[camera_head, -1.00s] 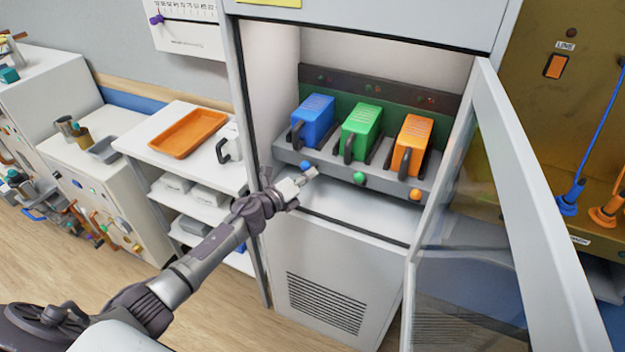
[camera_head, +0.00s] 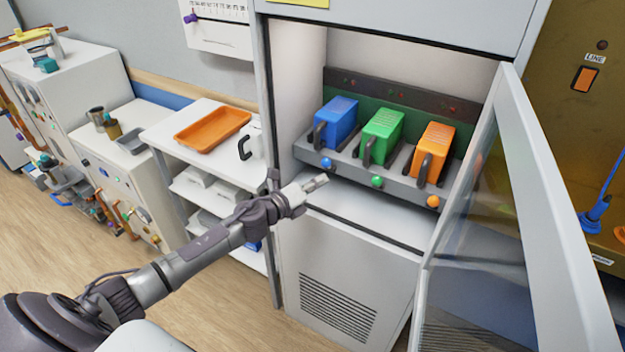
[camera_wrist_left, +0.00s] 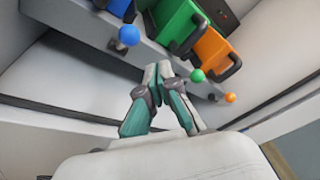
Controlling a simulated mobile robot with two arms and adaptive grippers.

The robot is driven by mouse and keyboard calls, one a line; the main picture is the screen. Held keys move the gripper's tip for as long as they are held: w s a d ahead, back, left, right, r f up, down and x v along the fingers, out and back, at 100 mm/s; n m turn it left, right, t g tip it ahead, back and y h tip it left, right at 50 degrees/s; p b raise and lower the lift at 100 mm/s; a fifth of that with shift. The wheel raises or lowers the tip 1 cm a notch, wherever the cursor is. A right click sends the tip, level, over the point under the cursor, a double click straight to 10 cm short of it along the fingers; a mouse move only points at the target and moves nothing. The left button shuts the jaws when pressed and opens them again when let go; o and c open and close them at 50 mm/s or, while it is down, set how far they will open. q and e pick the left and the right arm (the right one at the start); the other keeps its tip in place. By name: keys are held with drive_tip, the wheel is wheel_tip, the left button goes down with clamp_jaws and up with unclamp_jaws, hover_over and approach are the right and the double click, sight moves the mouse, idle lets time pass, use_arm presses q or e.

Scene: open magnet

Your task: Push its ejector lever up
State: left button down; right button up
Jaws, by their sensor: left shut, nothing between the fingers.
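Three modules stand in a row in the open cabinet: a blue module (camera_head: 337,120), a green module (camera_head: 382,135) and an orange module (camera_head: 434,152), each with a dark handle. On the front of the shelf below them are a blue knob (camera_head: 326,163), a green knob (camera_head: 377,182) and an orange knob (camera_head: 432,201). My left gripper (camera_head: 320,181) is shut and empty, just below and in front of the blue knob, apart from it. In the left wrist view its fingertips (camera_wrist_left: 157,72) lie between the blue knob (camera_wrist_left: 129,35) and the green knob (camera_wrist_left: 197,75). My right gripper is not in view.
The cabinet's glazed door (camera_head: 540,200) stands open on the right. The cabinet floor (camera_head: 365,215) below the knobs is clear.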

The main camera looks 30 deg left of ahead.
use_arm(q)
drive_tip(key=shift+s+a+r, duration=0.25)
drive_tip(key=shift+s+r, duration=0.9)
drive_tip(key=shift+s, duration=0.05)
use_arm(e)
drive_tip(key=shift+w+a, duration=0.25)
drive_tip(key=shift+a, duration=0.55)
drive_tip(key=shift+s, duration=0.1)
